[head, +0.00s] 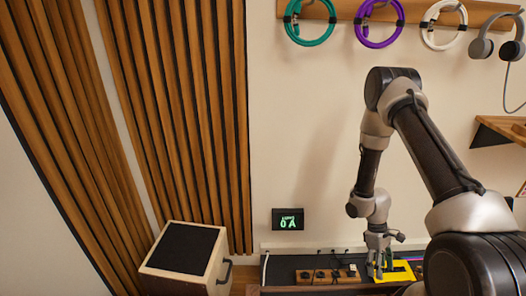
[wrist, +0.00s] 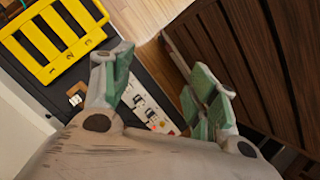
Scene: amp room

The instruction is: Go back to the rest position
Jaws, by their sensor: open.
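My gripper (head: 379,268) hangs at the end of my arm, low at the right, over the dark bench against the wall. In the wrist view my gripper (wrist: 165,95) has its green-padded fingers spread wide, with nothing between them. A yellow slotted rack (head: 398,271) lies just right of and behind the gripper in the head view. The rack (wrist: 48,72) also shows at the upper left of the wrist view, with numbers along its edge.
Wooden power strips (head: 322,275) lie on the bench left of my gripper. A small display (head: 288,219) hangs above them. A speaker cabinet (head: 186,257) stands at the lower left. Coiled green (head: 311,40), purple (head: 379,44) and white (head: 443,45) cables and headphones (head: 497,48) hang high up.

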